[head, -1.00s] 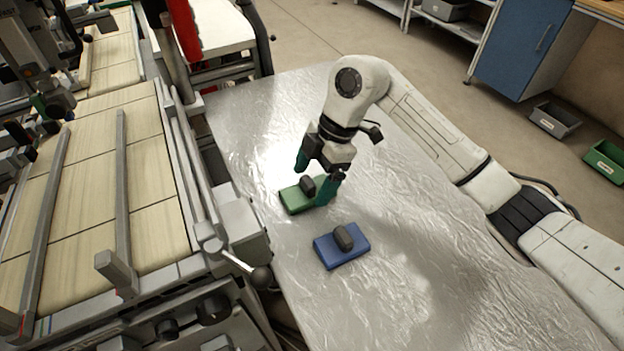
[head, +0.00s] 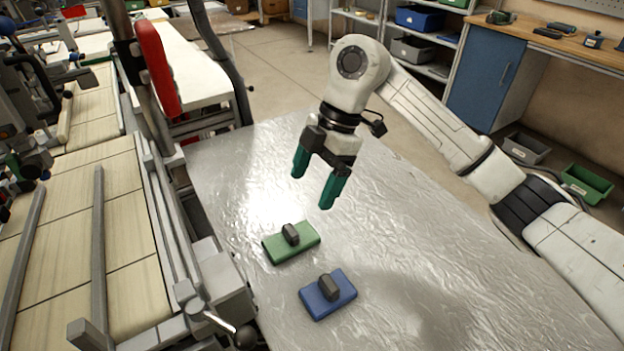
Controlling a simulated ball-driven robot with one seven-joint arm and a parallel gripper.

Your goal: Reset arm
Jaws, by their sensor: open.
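My gripper (head: 314,184) has two teal fingers and hangs open and empty above the silver, foil-like table top (head: 420,240). The green block (head: 283,247) with a dark grey knob lies on the table below the fingers, apart from them. The blue block (head: 320,303) with a dark knob lies nearer the front, a little to the right of the green one. My white arm reaches in from the right.
A machine with wooden slats and metal rails (head: 100,230) runs along the left, its lever knob (head: 245,337) close to the table edge. A blue cabinet (head: 487,85) and green (head: 587,183) and grey (head: 526,148) bins stand at the back right. The table's right part is clear.

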